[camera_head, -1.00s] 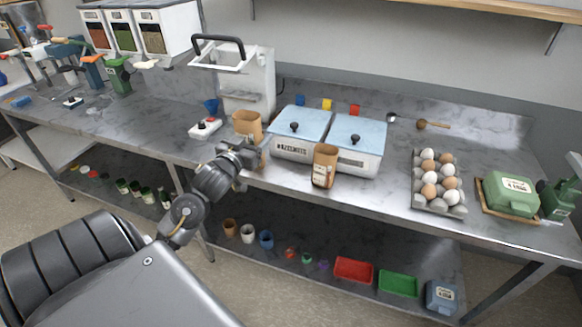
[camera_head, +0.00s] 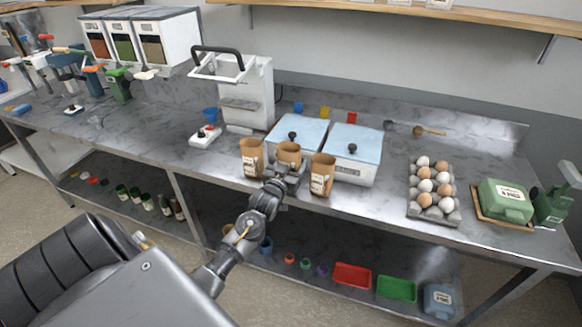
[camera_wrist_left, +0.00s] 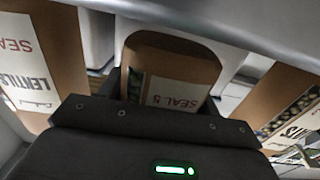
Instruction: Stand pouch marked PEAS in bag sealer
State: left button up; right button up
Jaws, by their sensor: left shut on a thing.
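Three brown pouches stand in a row near the bench's front edge. The left pouch (camera_head: 252,158) reads LENTILS in the wrist view (camera_wrist_left: 45,60). The middle pouch (camera_head: 289,151) shows "SEAL" and a dark greenish window in the wrist view (camera_wrist_left: 170,68); its name is hidden. The right pouch (camera_head: 322,174) is partly seen in the wrist view (camera_wrist_left: 275,95); its name is cut off. My left gripper (camera_head: 287,173) is shut on the middle pouch, from the front. The bag sealer (camera_head: 248,92), white with a black handle, stands behind and left. My right gripper is out of view.
Two white boxes with blue lids (camera_head: 350,140) stand close behind the pouches. An egg tray (camera_head: 452,217) and a green carton (camera_head: 505,202) are to the right. Bench between right pouch and eggs is clear.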

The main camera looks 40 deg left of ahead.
pick_arm(q)
jog(key=shift+f+p, duration=0.3)
jog(key=shift+p, duration=0.2)
jog(key=shift+f, duration=0.4)
jog(key=shift+f, duration=0.15)
jog(key=o, duration=1.1)
jog(key=shift+o, duration=0.2)
